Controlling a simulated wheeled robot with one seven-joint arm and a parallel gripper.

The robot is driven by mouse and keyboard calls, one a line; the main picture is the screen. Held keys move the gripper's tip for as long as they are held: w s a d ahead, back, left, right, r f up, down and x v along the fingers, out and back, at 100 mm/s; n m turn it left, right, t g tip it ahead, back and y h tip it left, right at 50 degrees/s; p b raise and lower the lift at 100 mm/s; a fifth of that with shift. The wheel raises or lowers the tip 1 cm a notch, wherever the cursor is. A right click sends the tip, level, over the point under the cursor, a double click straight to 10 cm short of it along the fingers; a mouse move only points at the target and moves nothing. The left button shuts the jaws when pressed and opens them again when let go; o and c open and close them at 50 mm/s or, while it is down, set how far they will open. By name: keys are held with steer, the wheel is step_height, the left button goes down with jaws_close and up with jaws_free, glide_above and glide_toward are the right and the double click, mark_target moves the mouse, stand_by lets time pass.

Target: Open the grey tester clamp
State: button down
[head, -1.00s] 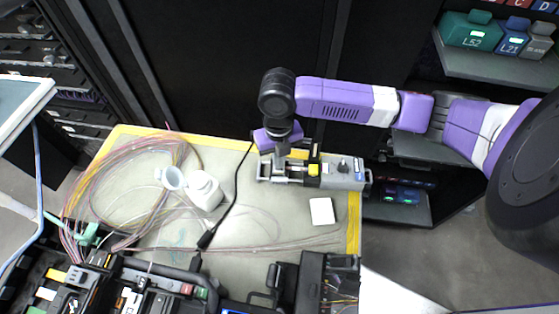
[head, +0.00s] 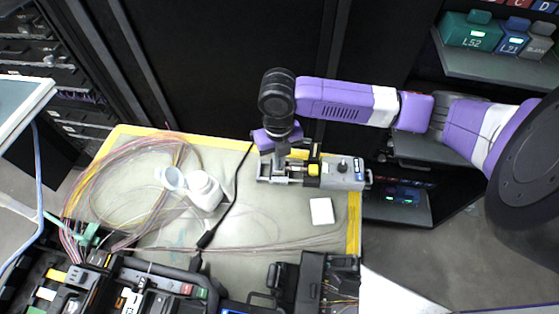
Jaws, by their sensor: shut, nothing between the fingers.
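The grey tester (head: 340,172) lies near the back right of the work mat, with a yellow block (head: 313,169) and a black knob on its top. Its left end carries the clamp (head: 272,174). My gripper (head: 280,168) points down at this clamp end, left of the yellow block. Its fingers are shut with nothing between them. The fingertips are at or very close to the clamp; I cannot tell whether they touch. The wrist and fingers partly cover the clamp, so its state cannot be made out.
A white bottle (head: 205,190) with an open cap and loose coiled fibres (head: 110,190) lie left on the mat (head: 255,222). A black cable crosses the middle. A white square (head: 322,211) lies in front of the tester. Black equipment (head: 310,285) lines the front edge.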

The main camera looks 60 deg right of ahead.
steer(key=shift+f+b, duration=0.3)
steer(key=shift+f, duration=0.05)
stand_by(0.3)
steer(key=shift+s+f+b, duration=0.2)
steer(key=shift+f+b, duration=0.3)
steer(key=shift+f, duration=0.15)
steer(key=shift+w+d+f, duration=0.1)
steer(key=shift+d, duration=0.1)
stand_by(0.4)
steer(key=shift+w+d+r+p, duration=0.2)
steer(key=shift+d+r+p, duration=0.2)
steer(key=shift+r, duration=0.4)
steer(key=shift+w+d+r, duration=0.1)
steer(key=shift+d+r, duration=0.1)
steer(key=shift+w+d+r+p, duration=0.1)
steer(key=shift+w+r+p, duration=0.1)
steer(key=shift+r+p, duration=0.3)
steer(key=shift+r, duration=0.15)
